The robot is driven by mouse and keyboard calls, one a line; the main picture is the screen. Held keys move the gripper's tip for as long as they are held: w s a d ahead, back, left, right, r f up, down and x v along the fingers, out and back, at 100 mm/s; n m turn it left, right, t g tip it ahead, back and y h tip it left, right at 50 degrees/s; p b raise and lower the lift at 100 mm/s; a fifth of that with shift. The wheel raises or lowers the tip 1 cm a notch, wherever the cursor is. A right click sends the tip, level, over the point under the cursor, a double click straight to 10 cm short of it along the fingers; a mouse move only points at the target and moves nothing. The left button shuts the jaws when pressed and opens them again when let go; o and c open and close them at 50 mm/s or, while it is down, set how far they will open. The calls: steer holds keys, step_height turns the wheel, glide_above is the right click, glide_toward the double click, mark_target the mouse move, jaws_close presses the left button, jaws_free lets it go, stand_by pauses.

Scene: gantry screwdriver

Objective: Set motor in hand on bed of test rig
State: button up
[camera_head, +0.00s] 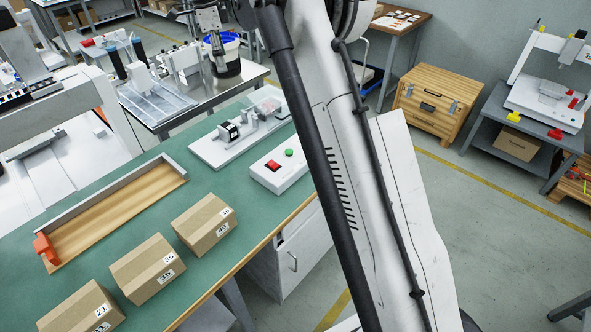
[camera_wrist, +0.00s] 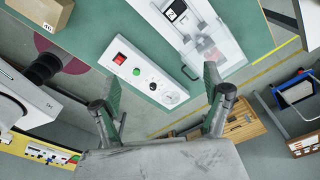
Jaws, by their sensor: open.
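The motor (camera_head: 228,131) is a small black and white block. It sits on the left part of the test rig (camera_head: 207,152), a pale plate with grey fixtures on the green bench. In the wrist view the motor (camera_wrist: 175,11) shows near the top edge on the white rig plate (camera_wrist: 228,45). I cannot tell how exactly it is seated. My gripper (camera_wrist: 162,94) is open, with nothing between its two green-padded fingers. It is apart from the motor, which lies beyond the fingertips in the wrist view.
A control box (camera_head: 281,169) with red and green buttons stands beside the rig, close to the bench's front edge. Several cardboard boxes (camera_head: 148,268) line that edge. A wooden tray (camera_head: 120,212) lies behind them. Green bench top is bare between tray and rig.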

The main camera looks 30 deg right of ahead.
steer(key=s+r+n+t, duration=0.1)
steer(key=s+r+n, duration=0.25)
steer(key=s, duration=0.45)
steer(key=s+r+n+t, duration=0.2)
steer(key=s+n, duration=0.2)
steer(key=s, duration=0.3)
steer(key=s+r+n+t, duration=0.1)
steer(key=s+r+n, duration=0.15)
steer(key=s, duration=0.55)
steer(key=s+f+n+t, duration=0.1)
steer(key=s+f+n, duration=0.2)
steer(key=s, duration=0.4)
steer(key=s+f+n+t, duration=0.1)
steer(key=s+f+n, duration=0.3)
steer(key=s, duration=0.4)
steer(key=s+f+n+t+y, duration=0.1)
steer(key=s+f+n, duration=0.2)
steer(key=s+f, duration=0.2)
steer(key=s, duration=0.3)
steer(key=shift+n+t, duration=0.3)
steer(key=shift+n, duration=0.1)
steer(key=shift+s, duration=0.1)
